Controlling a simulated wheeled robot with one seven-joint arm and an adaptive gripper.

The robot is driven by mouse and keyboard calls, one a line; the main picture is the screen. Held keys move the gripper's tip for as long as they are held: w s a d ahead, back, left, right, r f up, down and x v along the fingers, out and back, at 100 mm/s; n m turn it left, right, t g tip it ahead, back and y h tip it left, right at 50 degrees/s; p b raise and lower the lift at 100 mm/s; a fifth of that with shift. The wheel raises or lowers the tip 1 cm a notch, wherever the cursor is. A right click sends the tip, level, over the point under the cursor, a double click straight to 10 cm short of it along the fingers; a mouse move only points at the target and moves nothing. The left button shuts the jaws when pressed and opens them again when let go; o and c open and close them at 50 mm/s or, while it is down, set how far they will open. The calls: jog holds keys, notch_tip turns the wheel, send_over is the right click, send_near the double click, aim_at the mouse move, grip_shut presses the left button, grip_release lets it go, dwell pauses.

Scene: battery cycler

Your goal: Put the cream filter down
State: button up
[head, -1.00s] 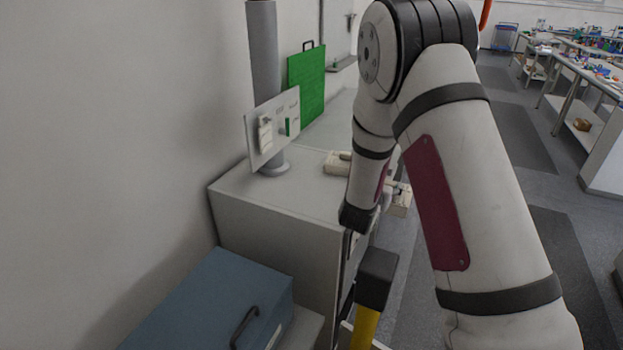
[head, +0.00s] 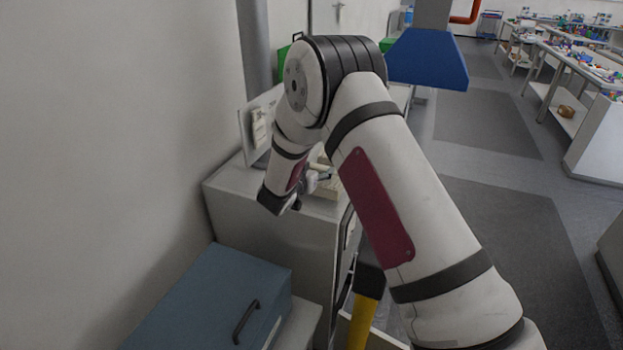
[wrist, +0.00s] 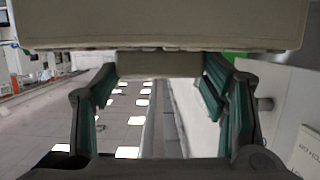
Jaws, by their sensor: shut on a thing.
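The cream filter (wrist: 165,25) fills the top of the wrist view. A narrower cream part of it sits between my fingertips. My gripper (wrist: 160,70) is shut on that part, its teal-padded fingers on either side. In the head view, the filter (head: 328,188) shows just right of my wrist, partly hidden by my arm. It appears above the right side of the grey cabinet top (head: 232,180); I cannot tell whether it touches. My gripper (head: 316,175) is mostly hidden behind my forearm there.
Another cream piece (head: 321,157) shows on the cabinet behind my arm. A blue-grey box (head: 205,300) with a dark handle is in front. Open floor (head: 500,220) lies to the right.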

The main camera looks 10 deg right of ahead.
jog(key=shift+w+a, duration=0.15)
jog(key=shift+a, duration=0.15)
jog(key=shift+a+f, duration=0.2)
jog(key=shift+f, duration=0.05)
jog(key=shift+w+f+p, duration=0.1)
jog(key=shift+f+p, duration=0.35)
jog(key=shift+f, duration=1.05)
jog(key=shift+f, duration=0.15)
jog(key=o, duration=1.4)
jog(key=shift+c, duration=0.2)
